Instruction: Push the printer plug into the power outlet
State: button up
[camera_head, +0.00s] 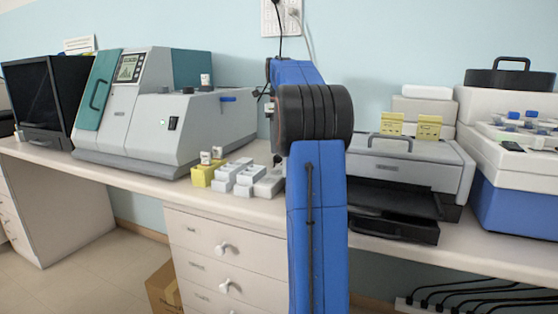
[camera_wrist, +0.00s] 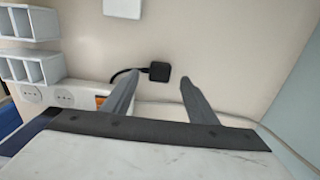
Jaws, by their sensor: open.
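A small black block-shaped plug (camera_wrist: 159,71), likely the printer plug, lies on a pale surface in the wrist view. Its dark cable runs left behind one finger. My gripper (camera_wrist: 160,77) is open and empty. The plug appears between the fingertips, a little beyond them, with no visible contact. White round sockets (camera_wrist: 63,97) sit at the left of the wrist view, beside an orange switch (camera_wrist: 101,101). In the head view the printer (camera_head: 415,160) stands right of my raised blue arm, which hides my gripper. A wall outlet (camera_head: 270,20) with cords shows at the top.
White racks (camera_wrist: 32,68) stand at the left in the wrist view. White and yellow racks (camera_head: 202,175) stand on the bench (camera_head: 130,178) in the head view, before a grey-teal machine (camera_head: 140,125). A blue-white machine (camera_head: 510,205) stands at the right.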

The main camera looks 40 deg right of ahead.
jog(key=shift+f, duration=1.95)
jog(key=c, duration=1.1)
